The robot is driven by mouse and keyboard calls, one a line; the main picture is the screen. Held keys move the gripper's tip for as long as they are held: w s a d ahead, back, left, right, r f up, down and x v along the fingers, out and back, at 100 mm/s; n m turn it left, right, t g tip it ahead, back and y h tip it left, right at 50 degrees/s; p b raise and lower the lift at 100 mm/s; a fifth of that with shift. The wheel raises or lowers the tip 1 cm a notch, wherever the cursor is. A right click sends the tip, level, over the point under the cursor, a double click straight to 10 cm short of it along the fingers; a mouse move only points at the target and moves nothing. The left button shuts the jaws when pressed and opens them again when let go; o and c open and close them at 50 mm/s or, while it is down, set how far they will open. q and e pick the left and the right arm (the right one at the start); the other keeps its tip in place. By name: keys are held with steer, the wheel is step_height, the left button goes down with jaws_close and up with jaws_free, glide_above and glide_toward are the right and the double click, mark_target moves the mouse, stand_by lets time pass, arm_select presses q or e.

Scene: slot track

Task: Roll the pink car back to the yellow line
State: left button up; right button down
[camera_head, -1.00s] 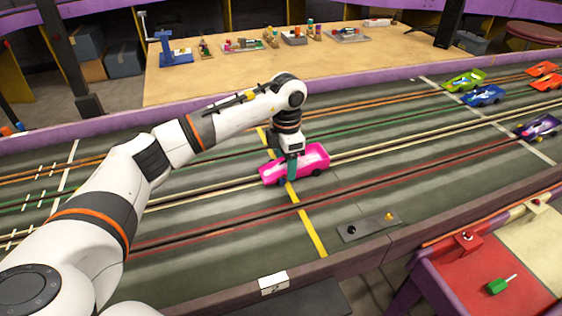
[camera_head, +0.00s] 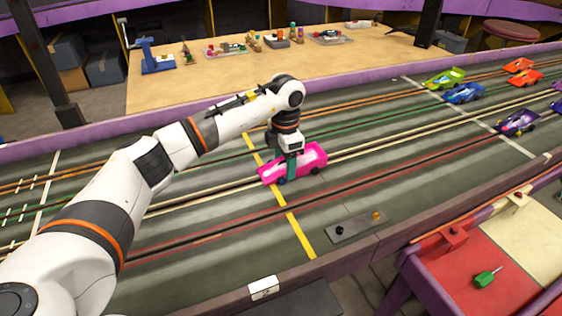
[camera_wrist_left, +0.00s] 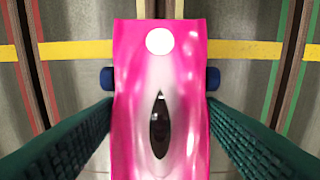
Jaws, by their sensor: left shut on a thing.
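The pink car (camera_head: 312,157) stands on the dark slot track, its left end over the yellow line (camera_head: 294,228). My left gripper (camera_head: 288,166) reaches down over the car and is shut on it. In the left wrist view the pink car (camera_wrist_left: 160,80) lies between the two green ridged fingers of my left gripper (camera_wrist_left: 160,128). There the yellow line (camera_wrist_left: 245,49) crosses beneath the car, near the end with the white disc. The far finger is mostly hidden in the head view. My right gripper is not in view.
Green (camera_head: 444,78), blue (camera_head: 465,93) and purple (camera_head: 516,122) cars stand near a white line at the right. A grey control plate (camera_head: 355,227) lies at the track's near side. A red side table (camera_head: 455,285) stands front right. The lanes around the pink car are clear.

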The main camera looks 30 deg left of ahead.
mark_target(300, 161)
arm_select(q)
steer(key=shift+w+d, duration=0.95)
steer(key=shift+w, duration=0.2)
steer(key=shift+w+d, duration=0.45)
steer(key=shift+w, duration=0.05)
steer(key=o, duration=1.2)
